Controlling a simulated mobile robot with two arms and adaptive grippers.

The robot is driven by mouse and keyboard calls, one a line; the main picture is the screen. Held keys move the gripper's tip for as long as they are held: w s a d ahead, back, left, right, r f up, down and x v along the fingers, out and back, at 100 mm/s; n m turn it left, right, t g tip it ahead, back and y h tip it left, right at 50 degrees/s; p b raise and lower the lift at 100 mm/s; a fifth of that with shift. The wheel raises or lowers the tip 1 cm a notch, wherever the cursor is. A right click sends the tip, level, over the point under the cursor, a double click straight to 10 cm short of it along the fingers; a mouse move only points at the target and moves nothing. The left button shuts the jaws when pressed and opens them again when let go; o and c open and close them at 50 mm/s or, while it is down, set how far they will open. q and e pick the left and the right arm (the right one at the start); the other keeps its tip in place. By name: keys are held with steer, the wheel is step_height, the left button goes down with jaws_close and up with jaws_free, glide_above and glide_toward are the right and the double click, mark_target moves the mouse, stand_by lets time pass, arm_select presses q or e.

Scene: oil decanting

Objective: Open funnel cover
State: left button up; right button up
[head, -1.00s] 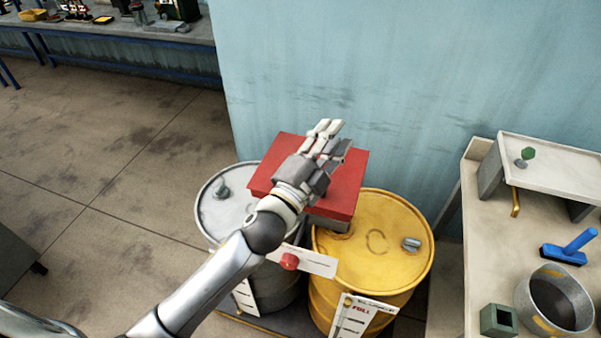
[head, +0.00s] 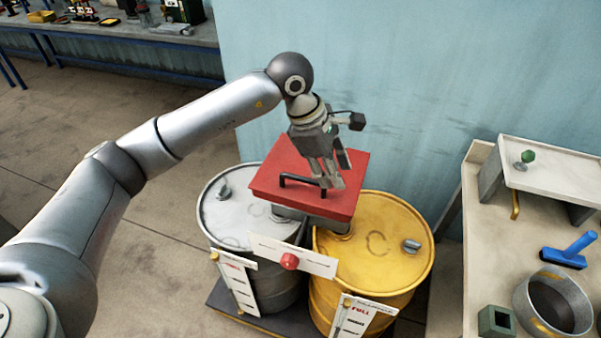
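The red funnel cover (head: 340,205) is a flat square lid and lies closed over the gap between a grey drum (head: 222,215) and a yellow drum (head: 385,270). A black bar handle (head: 290,177) stands on its top, towards the front left. My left gripper (head: 335,180) points down over the cover, its fingertips just right of the handle's right end. The fingers look apart, with nothing seen between them. I cannot tell whether a fingertip touches the handle or the lid. My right gripper is not in view.
A white panel with a red knob (head: 289,261) is below the cover's front. Level cards hang on both drums. A bench at right holds a metal pot (head: 553,302), a blue brush (head: 570,250) and a small green box (head: 497,321). A blue wall stands behind.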

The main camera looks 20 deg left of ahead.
mark_target(300, 177)
arm_select(q)
steer(key=w+a+r+y, duration=0.2)
steer(key=a+y, duration=0.2)
steer(key=a, duration=0.5)
steer(key=shift+t, duration=0.3)
steer(key=f+p, duration=0.1)
steer(key=f, duration=0.2)
steer(key=w+f+p, duration=0.1)
steer(key=f, duration=0.2)
steer(key=w+f+p, duration=0.1)
steer(key=f, duration=0.2)
steer(key=shift+d+p, duration=0.25)
steer(key=shift+p, duration=0.05)
steer(key=shift+w+f, duration=0.15)
steer(key=shift+f, duration=0.5)
jaws_close()
